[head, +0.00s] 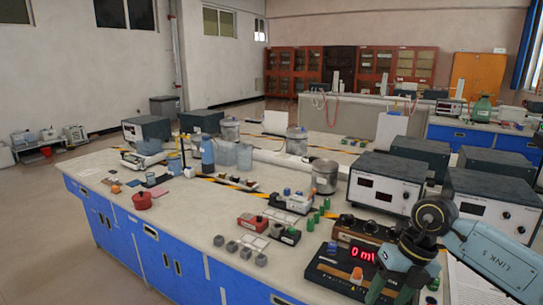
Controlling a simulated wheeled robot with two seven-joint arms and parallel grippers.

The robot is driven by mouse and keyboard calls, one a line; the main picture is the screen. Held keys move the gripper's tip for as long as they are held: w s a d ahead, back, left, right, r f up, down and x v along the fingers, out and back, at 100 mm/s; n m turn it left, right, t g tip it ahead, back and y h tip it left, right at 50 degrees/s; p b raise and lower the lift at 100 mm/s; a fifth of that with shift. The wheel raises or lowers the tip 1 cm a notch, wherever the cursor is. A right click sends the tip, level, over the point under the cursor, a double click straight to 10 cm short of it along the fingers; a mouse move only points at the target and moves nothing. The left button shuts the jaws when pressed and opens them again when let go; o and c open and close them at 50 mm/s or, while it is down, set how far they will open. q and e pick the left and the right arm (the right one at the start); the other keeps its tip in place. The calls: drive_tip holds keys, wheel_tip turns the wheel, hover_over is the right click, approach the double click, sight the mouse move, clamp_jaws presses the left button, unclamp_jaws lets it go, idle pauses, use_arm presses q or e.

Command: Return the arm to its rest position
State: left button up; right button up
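My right arm (490,258) comes in from the right edge, bent at a dark round joint, in teal and grey. My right gripper (389,294) points down at the bottom right, over the front part of the bench. Its two teal fingers look spread apart, with nothing visible between them; the tips run close to the bottom edge. It is beside a black meter (330,272) with a red lit display, and partly hides that meter's right side. My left arm and gripper are not in view.
The pale bench top (185,217) has blue cabinets below. A wooden-fronted box (362,230) and grey power supplies (383,185) stand close to my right arm. Small grey blocks (246,252), a red pot (142,201) and a metal pot (324,176) stand further left. Open floor lies left.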

drive_tip(key=w+a+f+m+t+y, duration=0.25)
drive_tip(key=a+f+m+y, duration=0.35)
drive_tip(key=a+f+y, duration=0.4)
drive_tip(key=s+d+f+m+t+h, duration=0.2)
drive_tip(key=d+f+m+t, duration=0.1)
drive_tip(key=f+m, duration=0.4)
drive_tip(key=s+d+f+m+t+h, duration=0.25)
drive_tip(key=f+m+t, duration=0.2)
drive_tip(key=f, duration=0.35)
drive_tip(key=s+d+f+m+t+h, duration=0.1)
drive_tip(key=d+f+m+t+h, duration=0.15)
drive_tip(key=f+m, duration=0.5)
drive_tip(key=s+d+f+m+g+h, duration=0.2)
drive_tip(key=s+f+m+h, duration=0.1)
drive_tip(key=s+f, duration=0.6)
drive_tip(key=s+d+f+m+g+h, duration=0.25)
drive_tip(key=s+f, duration=0.35)
drive_tip(key=s, duration=0.4)
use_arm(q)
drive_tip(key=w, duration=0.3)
use_arm(e)
drive_tip(key=s+f+m+g, duration=0.2)
drive_tip(key=s+f+g, duration=0.1)
drive_tip(key=s, duration=0.8)
drive_tip(key=s+a+f+m+g+h, duration=0.1)
drive_tip(key=s+f+g, duration=0.2)
drive_tip(key=s, duration=0.8)
drive_tip(key=shift+s+m, duration=0.15)
drive_tip(key=shift+m, duration=0.2)
drive_tip(key=shift+f, duration=0.1)
